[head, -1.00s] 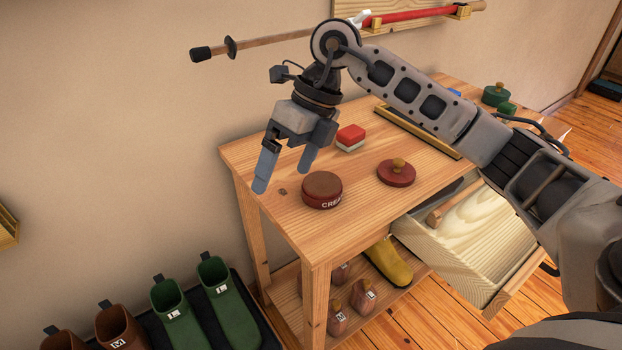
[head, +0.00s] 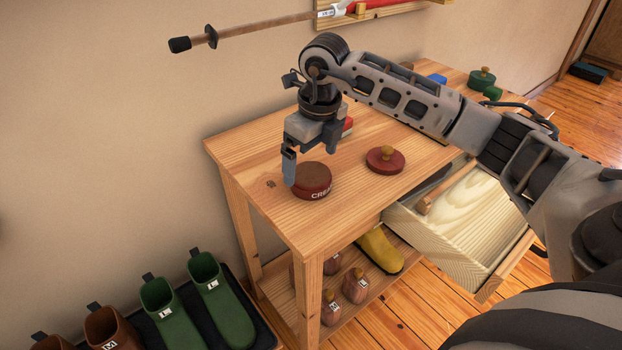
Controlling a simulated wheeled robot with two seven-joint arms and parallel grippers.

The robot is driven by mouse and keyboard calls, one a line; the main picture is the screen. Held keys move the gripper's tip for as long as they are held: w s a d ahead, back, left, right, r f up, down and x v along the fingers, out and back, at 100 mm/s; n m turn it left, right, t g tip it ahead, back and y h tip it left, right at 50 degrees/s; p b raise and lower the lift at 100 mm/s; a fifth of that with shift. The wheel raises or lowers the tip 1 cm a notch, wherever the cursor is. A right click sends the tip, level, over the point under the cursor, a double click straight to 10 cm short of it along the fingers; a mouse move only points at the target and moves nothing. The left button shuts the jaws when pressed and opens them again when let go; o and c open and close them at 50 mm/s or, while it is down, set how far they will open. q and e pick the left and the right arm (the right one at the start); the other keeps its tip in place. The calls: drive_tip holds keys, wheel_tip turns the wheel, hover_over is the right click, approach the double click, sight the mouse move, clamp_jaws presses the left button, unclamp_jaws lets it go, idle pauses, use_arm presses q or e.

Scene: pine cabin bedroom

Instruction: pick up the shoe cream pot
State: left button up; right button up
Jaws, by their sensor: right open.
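The shoe cream pot (head: 314,191) is a low round dark red pot with a brown top and white "CREA" lettering. It stands upright near the front left of the wooden bench top. A matching dark red lid with a wooden knob (head: 385,161) lies to its right. My right gripper (head: 302,168) points down, open and empty, right at the pot's back left. One blue-grey finger overlaps the pot's left edge in the picture; whether it touches cannot be told. My left gripper is out of view.
A red and white block (head: 348,127) is partly hidden behind my right gripper. Green pots (head: 482,78) stand at the bench's far end. An open drawer (head: 440,247) juts out at the front right. Boots stand on the floor at lower left. The bench's left corner is clear.

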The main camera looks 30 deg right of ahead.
sight(311, 174)
drive_tip(key=f, duration=0.4)
drive_tip(key=shift+w+d+f, duration=0.15)
drive_tip(key=shift+w+f, duration=0.15)
drive_tip(key=shift+f, duration=0.1)
drive_tip(key=c, duration=1.4)
drive_tip(key=shift+o, duration=0.2)
drive_tip(key=shift+r, duration=0.1)
